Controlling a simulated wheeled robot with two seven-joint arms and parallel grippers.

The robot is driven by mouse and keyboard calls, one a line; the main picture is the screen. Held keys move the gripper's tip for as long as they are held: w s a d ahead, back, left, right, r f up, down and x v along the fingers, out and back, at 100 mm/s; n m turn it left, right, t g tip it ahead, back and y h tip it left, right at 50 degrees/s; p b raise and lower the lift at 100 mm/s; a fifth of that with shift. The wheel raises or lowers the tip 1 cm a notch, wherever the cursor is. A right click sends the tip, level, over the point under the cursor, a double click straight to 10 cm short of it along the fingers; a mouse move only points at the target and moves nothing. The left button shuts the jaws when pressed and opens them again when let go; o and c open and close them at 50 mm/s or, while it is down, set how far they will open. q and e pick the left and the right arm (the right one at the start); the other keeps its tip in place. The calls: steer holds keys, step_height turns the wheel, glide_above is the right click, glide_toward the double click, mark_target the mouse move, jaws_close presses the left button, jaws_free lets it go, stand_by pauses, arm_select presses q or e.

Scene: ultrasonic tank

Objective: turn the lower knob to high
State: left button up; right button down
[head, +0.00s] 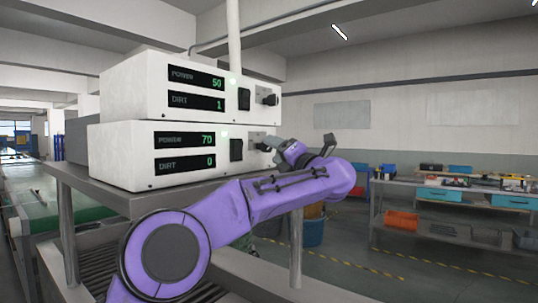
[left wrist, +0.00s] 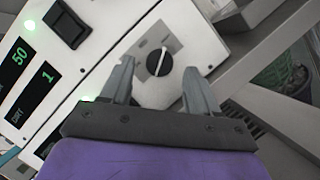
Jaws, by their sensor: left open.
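Two white control units are stacked. The lower unit (head: 110,155) reads power 70 and dirt 0. Its lower knob (left wrist: 160,62) is black with a white pointer line on a pale plate; in the head view the knob (head: 264,147) is partly hidden by my gripper. My left gripper (head: 280,148) is open, facing the panel. In the left wrist view its two grey fingers (left wrist: 158,82) stand on either side of the knob with gaps. I cannot tell whether the tips reach past the knob's face. My right gripper is in neither view.
The upper unit (head: 135,90) reads power 50 and dirt 1 and has its own knob (head: 268,97) just above. A black switch (head: 236,150) sits left of the lower knob. The units stand on a grey metal shelf (head: 130,203). A workbench (head: 450,190) stands far right.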

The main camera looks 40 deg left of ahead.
arm_select(q)
steer(key=b+v, duration=0.1)
steer(key=v, duration=0.5)
steer(key=shift+d+b, duration=0.4)
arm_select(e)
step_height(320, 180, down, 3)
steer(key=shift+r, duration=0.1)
arm_select(q)
steer(key=shift+f, duration=0.15)
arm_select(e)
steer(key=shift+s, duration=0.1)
